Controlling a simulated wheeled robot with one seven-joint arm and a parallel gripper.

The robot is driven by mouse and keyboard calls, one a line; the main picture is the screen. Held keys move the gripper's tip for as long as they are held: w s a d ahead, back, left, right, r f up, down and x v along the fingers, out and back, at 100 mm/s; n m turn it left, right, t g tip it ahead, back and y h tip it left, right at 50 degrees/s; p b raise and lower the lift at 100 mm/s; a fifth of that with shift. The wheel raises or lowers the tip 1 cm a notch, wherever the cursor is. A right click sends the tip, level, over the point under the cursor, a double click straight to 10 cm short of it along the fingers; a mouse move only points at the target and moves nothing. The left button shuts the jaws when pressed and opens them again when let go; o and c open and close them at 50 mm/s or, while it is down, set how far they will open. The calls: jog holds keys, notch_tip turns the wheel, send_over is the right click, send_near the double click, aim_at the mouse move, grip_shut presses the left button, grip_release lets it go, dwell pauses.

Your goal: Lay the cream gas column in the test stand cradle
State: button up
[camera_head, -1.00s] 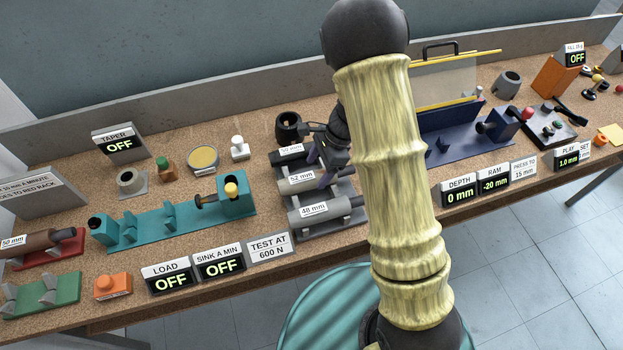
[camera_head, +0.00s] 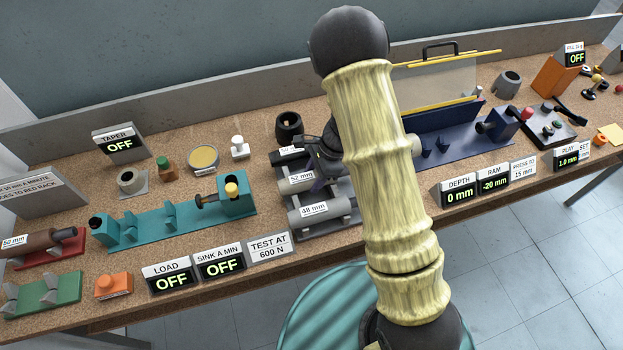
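The test stand (camera_head: 190,228) is teal, with empty cradle supports (camera_head: 168,214) between its end blocks. Three labelled columns lie on a grey rack (camera_head: 345,226) right of it: a dark 50 mm one (camera_head: 288,153), a pale 52 mm one (camera_head: 298,184) and a grey 48 mm one (camera_head: 322,210). None is clearly cream; the 52 mm one looks palest. My gripper (camera_head: 320,172) is low over the right part of the 52 mm and 50 mm columns, partly hidden by my arm. I cannot tell whether its fingers are open or touch a column.
A blue press (camera_head: 470,143) stands behind my arm, with a pale round end (camera_head: 412,147) showing there. A green V-block stand (camera_head: 42,296), orange button (camera_head: 113,286) and display signs (camera_head: 168,277) line the front edge.

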aim_at(314, 174)
grip_shut()
jog(key=shift+w+r, duration=0.1)
jog(key=shift+r, duration=0.05)
notch_tip(314, 174, up, 10)
jog(key=shift+f, duration=0.1)
dwell(0.3)
jog(key=shift+d+p, duration=0.1)
jog(key=shift+p, duration=0.25)
